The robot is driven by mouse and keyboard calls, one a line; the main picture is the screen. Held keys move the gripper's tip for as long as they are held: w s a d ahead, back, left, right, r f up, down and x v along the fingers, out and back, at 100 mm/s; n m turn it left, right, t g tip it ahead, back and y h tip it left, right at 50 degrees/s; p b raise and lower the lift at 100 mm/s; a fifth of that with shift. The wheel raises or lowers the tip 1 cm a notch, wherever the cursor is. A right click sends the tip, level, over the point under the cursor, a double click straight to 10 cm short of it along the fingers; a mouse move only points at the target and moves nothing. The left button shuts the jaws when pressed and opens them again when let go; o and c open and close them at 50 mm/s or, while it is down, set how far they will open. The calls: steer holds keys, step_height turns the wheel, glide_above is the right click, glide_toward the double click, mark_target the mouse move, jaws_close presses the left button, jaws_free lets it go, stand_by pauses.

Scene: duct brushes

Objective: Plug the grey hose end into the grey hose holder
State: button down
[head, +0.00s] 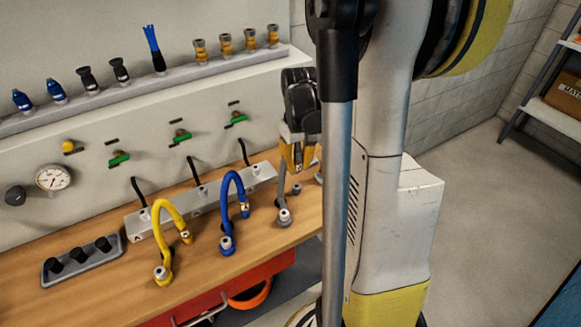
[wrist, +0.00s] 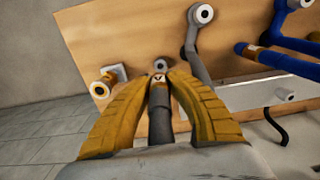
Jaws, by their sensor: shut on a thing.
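My gripper (head: 298,160) is shut; its yellow fingers also show in the wrist view (wrist: 160,82). Between them is the grey hose end (wrist: 160,118), a dark grey cylinder with a pale tip; the fingers hide part of it. The grey hose holder (head: 284,217) is a grey collar with a pale round opening near the bench's front edge. It shows at the top of the wrist view (wrist: 203,13), on a bent grey pipe. In the head view my gripper is above and slightly right of the holder. The hose end is apart from the holder.
A blue hose (head: 238,185) and a yellow hose (head: 165,212) arch left of the holder. A metal rail (head: 175,210) runs behind them on the wooden bench (head: 110,280).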

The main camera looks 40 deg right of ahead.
mark_target(297, 150)
steer(key=shift+f+b, duration=2.25)
steer(key=shift+f, duration=0.65)
steer(key=shift+f+b, duration=0.5)
stand_by(0.4)
steer(key=c, duration=1.3)
jaws_free()
steer(key=shift+o, duration=0.2)
step_height(297, 150, up, 12)
steer(key=shift+r, duration=0.1)
